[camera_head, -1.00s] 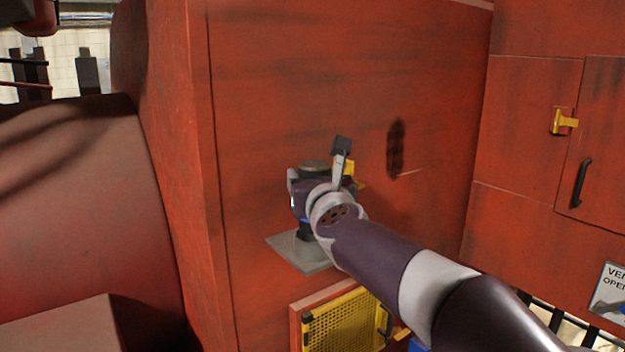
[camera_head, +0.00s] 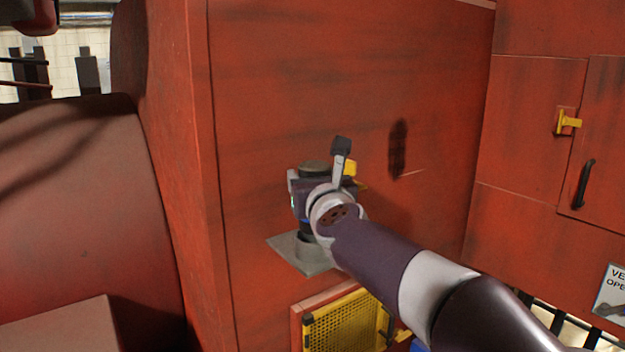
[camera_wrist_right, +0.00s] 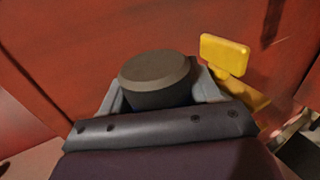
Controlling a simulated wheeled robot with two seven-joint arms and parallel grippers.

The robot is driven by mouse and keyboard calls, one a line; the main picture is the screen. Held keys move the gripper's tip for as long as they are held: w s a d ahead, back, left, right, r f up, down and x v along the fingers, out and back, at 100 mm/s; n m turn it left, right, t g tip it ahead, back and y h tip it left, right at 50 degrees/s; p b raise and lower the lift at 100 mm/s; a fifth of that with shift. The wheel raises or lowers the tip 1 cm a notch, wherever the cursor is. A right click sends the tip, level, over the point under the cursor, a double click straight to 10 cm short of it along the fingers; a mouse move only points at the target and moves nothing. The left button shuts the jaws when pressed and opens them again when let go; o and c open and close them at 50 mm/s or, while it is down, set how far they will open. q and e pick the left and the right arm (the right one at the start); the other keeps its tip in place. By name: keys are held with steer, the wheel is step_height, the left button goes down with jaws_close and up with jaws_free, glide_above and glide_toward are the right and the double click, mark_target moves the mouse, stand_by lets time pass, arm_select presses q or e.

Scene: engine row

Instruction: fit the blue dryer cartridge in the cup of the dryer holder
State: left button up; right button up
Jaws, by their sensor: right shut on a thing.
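My right gripper (camera_head: 308,180) is shut on the dryer cartridge, with a grey finger on each side of it in the right wrist view (camera_wrist_right: 157,92). The cartridge's dark round cap (camera_head: 314,165) stands above the fingers and fills the middle of the right wrist view (camera_wrist_right: 155,75). A sliver of its blue body shows below the gripper. The cartridge looks roughly upright over the grey shelf of the dryer holder (camera_head: 290,248) on the red wall. My wrist hides most of the body and the cup, so I cannot tell how deep the cartridge sits. My left gripper is out of view.
A yellow lever (camera_wrist_right: 225,55) sticks out just right of the cartridge. A yellow mesh panel (camera_head: 345,330) is below the holder. A red cabinet door with a black handle (camera_head: 583,184) and yellow latch (camera_head: 567,122) stands at right.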

steer(key=shift+s+d, duration=0.1)
steer(key=shift+s, duration=0.15)
steer(key=shift+w, duration=0.1)
steer(key=shift+b, duration=0.3)
stand_by(0.4)
steer(key=shift+f+b, duration=2.5)
steer(key=shift+b, duration=0.1)
steer(key=o, duration=1.1)
steer(key=shift+r, duration=0.1)
steer(key=shift+o, duration=0.9)
steer(key=shift+a, duration=0.35)
